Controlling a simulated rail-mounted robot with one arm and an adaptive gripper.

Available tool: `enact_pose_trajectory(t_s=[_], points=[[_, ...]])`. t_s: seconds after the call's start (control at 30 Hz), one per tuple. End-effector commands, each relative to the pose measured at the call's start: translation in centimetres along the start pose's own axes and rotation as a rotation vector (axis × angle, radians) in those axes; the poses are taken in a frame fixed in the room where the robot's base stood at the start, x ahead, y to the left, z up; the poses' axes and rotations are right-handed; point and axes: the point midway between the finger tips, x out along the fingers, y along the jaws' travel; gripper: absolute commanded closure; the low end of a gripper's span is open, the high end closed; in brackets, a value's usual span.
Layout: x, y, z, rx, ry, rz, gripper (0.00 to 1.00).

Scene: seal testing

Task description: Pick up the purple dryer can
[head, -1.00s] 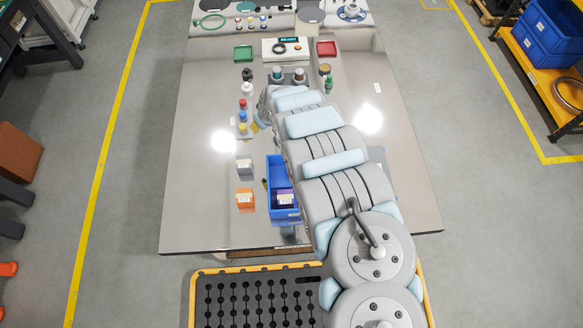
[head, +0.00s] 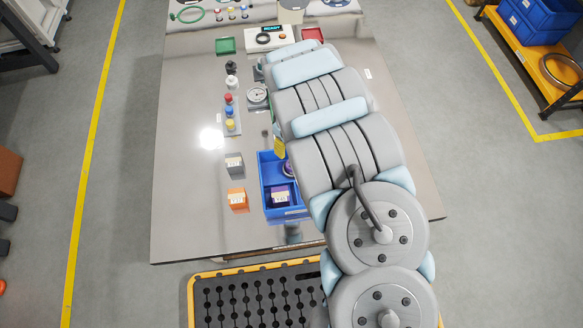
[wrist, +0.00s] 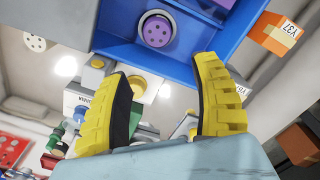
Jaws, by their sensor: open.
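The round purple dryer can (wrist: 157,31), with holes in its top, sits in the blue bin (wrist: 213,48) in the wrist view. In the head view only an edge of the can (head: 287,169) shows in the back part of the blue bin (head: 291,216), beside my arm. My gripper (wrist: 163,70) is open, with its two yellow fingers apart and nothing between them. In the wrist picture the can lies beyond the fingertips, between their lines.
Left of the bin are an orange box (head: 238,200) and a grey box (head: 234,163). A gauge (head: 257,95) and small coloured bottles (head: 230,112) stand farther back. The table's left side is clear.

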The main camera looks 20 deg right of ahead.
Motion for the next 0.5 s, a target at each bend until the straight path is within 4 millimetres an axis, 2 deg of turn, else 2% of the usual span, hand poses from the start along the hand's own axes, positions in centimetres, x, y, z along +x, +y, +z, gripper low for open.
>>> enact_pose_trajectory(t_s=[0.03,0.2,0.5], points=[[1.1,-0.2,0.0,-0.002,-0.001,-0.002,0.36],[4.2,-0.2,0.1,0.000,-0.004,-0.005,0.36],[6.9,-0.1,0.1,0.000,0.000,-0.002,0.36]])
